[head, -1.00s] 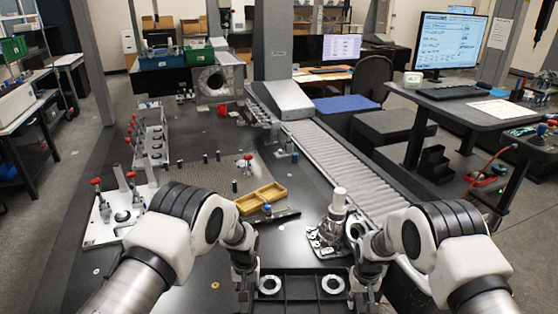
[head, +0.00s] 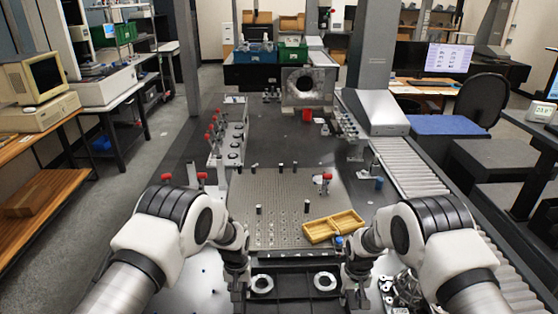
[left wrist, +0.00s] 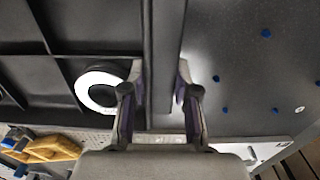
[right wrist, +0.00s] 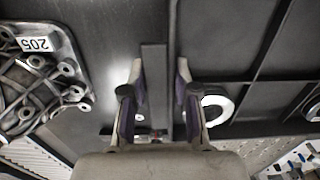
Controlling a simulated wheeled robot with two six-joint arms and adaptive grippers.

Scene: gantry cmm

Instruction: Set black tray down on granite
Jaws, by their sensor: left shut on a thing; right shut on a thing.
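The black tray (head: 294,283) is at the bottom middle of the head view, with two pale rings (head: 262,284) (head: 325,281) in its compartments. My left gripper (head: 237,288) is shut on its left wall, which also shows between the fingers in the left wrist view (left wrist: 163,60). My right gripper (head: 357,288) is shut on its right wall, seen in the right wrist view (right wrist: 154,75). The tray looks level in front of the perforated plate (head: 275,215). The dark granite (head: 290,140) spreads around it. I cannot tell whether the tray touches it.
A yellow divided box (head: 333,227) lies just behind the tray's right side. A metal casting (right wrist: 40,75) is close beside the tray's right wall. Red-knobbed fixtures (head: 215,135) stand at left. A roller conveyor (head: 405,165) runs along the right.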

